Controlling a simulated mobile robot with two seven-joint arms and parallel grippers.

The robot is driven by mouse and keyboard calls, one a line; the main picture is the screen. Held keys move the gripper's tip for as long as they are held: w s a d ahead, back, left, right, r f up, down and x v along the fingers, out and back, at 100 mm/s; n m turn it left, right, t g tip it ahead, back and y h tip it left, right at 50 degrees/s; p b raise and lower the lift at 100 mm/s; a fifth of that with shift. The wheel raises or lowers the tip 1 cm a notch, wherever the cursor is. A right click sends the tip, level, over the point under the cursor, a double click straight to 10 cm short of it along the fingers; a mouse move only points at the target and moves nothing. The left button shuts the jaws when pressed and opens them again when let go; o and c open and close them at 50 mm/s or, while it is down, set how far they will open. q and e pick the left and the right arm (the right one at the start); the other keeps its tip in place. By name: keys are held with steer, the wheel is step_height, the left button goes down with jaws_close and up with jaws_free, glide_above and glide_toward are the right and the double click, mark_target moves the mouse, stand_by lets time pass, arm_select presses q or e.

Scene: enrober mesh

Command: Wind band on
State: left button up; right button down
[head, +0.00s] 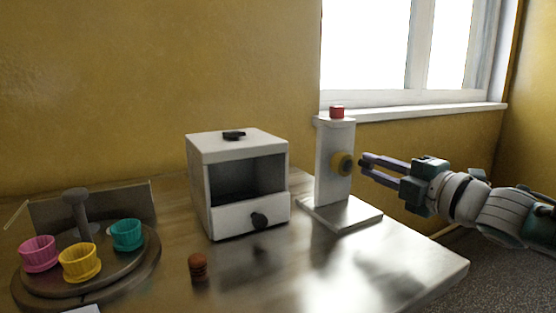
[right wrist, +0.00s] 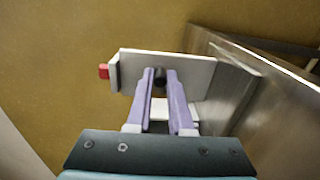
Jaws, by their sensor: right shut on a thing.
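The stub's join to the yellow knob is hidden. No band can be made out clearly. My left gripper is out of view.
A white box machine (head: 230,217) with an open front and dark knob stands left of the stand. A round turntable (head: 140,275) bears pink, yellow and teal cups. A small brown ribbed piece (head: 198,267) stands on the table. The front right of the tabletop is clear.

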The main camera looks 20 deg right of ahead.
steer(key=shift+f+m, duration=0.2)
steer(key=shift+m, duration=0.6)
steer(key=c, duration=0.8)
jaws_free()
steer(key=shift+s, duration=0.6)
steer(key=s, duration=0.3)
steer(key=s+p, duration=0.1)
steer(key=s, duration=0.2)
steer(key=s+p, duration=0.1)
steer(key=s, duration=0.1)
steer(key=shift+s+d, duration=0.4)
